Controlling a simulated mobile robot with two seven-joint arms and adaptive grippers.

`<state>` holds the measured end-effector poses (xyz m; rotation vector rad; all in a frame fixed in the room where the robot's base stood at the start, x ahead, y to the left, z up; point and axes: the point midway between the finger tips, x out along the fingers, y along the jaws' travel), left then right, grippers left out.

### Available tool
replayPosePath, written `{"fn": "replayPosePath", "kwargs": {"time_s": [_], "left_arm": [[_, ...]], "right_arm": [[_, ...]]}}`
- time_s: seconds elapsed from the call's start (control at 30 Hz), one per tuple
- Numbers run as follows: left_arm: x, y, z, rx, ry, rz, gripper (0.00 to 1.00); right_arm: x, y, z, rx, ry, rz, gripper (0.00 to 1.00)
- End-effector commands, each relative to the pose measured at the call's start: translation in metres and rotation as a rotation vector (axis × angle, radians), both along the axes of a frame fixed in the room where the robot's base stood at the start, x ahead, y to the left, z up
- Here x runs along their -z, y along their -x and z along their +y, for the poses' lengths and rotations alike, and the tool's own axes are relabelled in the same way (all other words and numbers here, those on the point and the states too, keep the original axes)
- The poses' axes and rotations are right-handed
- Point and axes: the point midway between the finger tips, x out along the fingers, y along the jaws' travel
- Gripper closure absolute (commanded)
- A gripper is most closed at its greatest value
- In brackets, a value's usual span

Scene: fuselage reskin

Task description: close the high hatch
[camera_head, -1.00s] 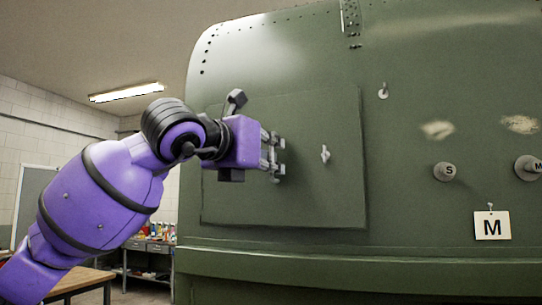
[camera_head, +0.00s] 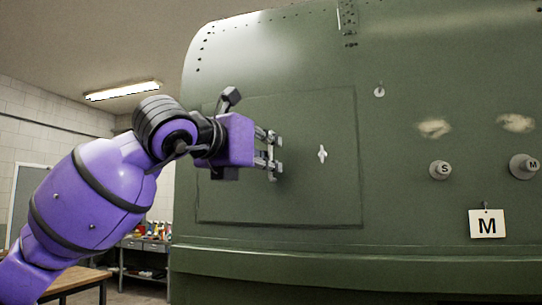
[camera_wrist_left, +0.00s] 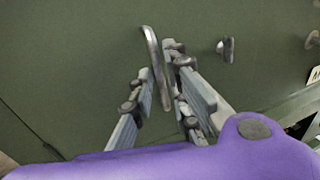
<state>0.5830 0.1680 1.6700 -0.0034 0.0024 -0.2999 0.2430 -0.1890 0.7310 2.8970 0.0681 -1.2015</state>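The high hatch (camera_head: 300,205) is a square green panel in the green fuselage wall. In the head view it looks near flush, with thin dark lines along its edges. A small pale turn latch (camera_head: 322,153) sits near its right edge, and also shows in the left wrist view (camera_wrist_left: 227,48). My left gripper (camera_head: 274,155) is at the middle of the hatch. In the left wrist view a metal bar handle (camera_wrist_left: 153,55) runs between its parted fingers (camera_wrist_left: 158,68); contact is hard to tell. My right gripper is out of view.
A small hook (camera_head: 379,91) sits at the upper right. A wooden table (camera_head: 75,280) and a workbench (camera_head: 146,245) stand at the lower left.

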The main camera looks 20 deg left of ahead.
Motion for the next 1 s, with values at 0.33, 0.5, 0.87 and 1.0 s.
{"fn": "replayPosePath", "kwargs": {"time_s": [0.33, 0.5, 0.87, 1.0], "left_arm": [[-0.001, 0.07, 0.022, -0.002, -0.002, -0.003, 0.85], [0.0, 0.09, 0.028, -0.001, -0.002, -0.001, 0.85], [-0.001, 0.097, 0.03, 0.0, -0.001, -0.001, 0.85], [-0.001, 0.097, 0.03, 0.0, -0.001, -0.001, 0.85]], "right_arm": [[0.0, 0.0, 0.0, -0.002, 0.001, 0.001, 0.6], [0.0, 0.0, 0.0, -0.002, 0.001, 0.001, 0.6], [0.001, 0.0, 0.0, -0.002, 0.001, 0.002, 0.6], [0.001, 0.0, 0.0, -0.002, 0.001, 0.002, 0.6]]}}
